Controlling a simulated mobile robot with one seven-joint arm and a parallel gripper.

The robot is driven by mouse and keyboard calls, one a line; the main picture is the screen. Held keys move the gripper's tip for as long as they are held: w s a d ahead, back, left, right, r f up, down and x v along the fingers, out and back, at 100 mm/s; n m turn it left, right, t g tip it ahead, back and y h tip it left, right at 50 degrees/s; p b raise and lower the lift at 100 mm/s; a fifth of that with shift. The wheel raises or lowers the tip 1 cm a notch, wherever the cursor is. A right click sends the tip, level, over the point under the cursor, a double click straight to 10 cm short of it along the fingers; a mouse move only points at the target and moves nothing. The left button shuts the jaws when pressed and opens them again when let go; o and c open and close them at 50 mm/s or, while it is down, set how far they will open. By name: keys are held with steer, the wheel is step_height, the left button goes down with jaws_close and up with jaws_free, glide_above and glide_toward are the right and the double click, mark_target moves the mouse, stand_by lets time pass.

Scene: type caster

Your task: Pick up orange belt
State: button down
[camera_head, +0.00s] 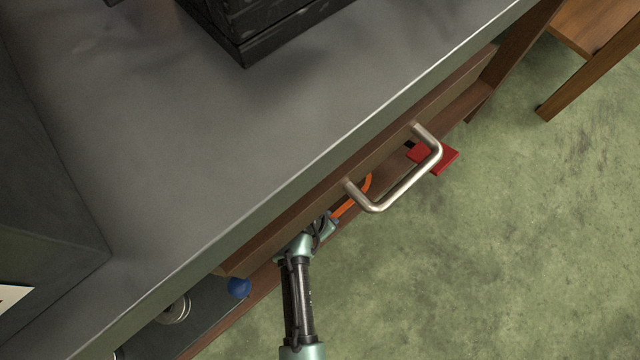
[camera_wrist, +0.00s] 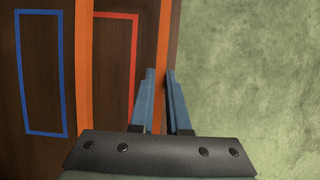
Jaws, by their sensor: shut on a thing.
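The orange belt (camera_wrist: 84,60) shows as two long strands running up the wrist view over a dark wooden shelf. My gripper (camera_wrist: 160,72) has its two blue-grey fingers on either side of the right strand, close together, shut on it near the shelf's edge. In the head view, a short piece of the orange belt (camera_head: 362,189) shows under the drawer, behind the metal handle. My gripper (camera_head: 327,226) reaches in below the drawer there; its fingertips are mostly hidden.
A drawer handle (camera_head: 432,160) juts out just above and right of my gripper. A red object (camera_head: 447,160) and a blue knob (camera_head: 238,288) lie on the lower shelf. Blue (camera_wrist: 63,90) and red (camera_wrist: 133,50) outlines mark the shelf. Green floor (camera_head: 540,240) is open at right.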

steer(key=s+d+p, duration=0.5)
steer(key=s+d, duration=0.3)
steer(key=s, duration=0.4)
steer(key=shift+d, duration=0.4)
steer(key=shift+w, duration=0.1)
